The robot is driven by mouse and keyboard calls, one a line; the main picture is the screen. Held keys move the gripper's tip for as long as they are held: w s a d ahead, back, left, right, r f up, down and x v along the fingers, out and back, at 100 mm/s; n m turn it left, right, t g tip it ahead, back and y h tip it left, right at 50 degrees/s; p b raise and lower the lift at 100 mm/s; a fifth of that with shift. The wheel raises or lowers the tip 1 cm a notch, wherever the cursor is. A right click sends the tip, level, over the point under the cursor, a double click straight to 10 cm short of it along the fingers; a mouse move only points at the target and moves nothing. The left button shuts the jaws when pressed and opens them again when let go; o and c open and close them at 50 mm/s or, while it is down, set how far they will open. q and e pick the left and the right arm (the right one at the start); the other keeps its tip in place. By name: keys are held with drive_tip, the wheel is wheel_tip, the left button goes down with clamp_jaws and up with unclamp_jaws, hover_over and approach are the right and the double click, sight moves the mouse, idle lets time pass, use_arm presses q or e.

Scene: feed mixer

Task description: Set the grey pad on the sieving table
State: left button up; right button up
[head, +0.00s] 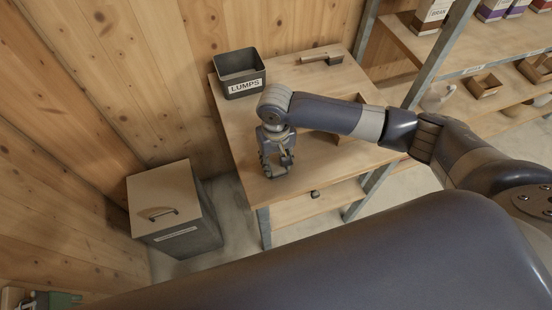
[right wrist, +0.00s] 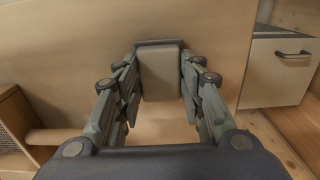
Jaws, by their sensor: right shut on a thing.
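The sieving table (head: 225,115) is a light wooden table against the plank wall. My right gripper (head: 275,170) points down over its front left part in the head view. In the right wrist view my right gripper (right wrist: 160,90) is shut on the grey pad (right wrist: 160,75), a small block with rounded corners between its fingers. The table top (right wrist: 95,50) lies behind the pad. I cannot tell whether the pad touches it. In the head view the pad is mostly hidden by the fingers. My left gripper is not in view.
A wooden frame is partly hidden behind my right arm. A lidded bin (head: 178,240) stands left; shelves (head: 470,50) stand right.

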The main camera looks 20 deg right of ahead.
sight(276, 164)
drive_tip(key=o, duration=0.9)
drive_tip(key=shift+f, duration=0.1)
drive_tip(key=shift+o, duration=0.2)
wheel_tip(276, 164, up, 12)
drive_tip(key=b, duration=0.1)
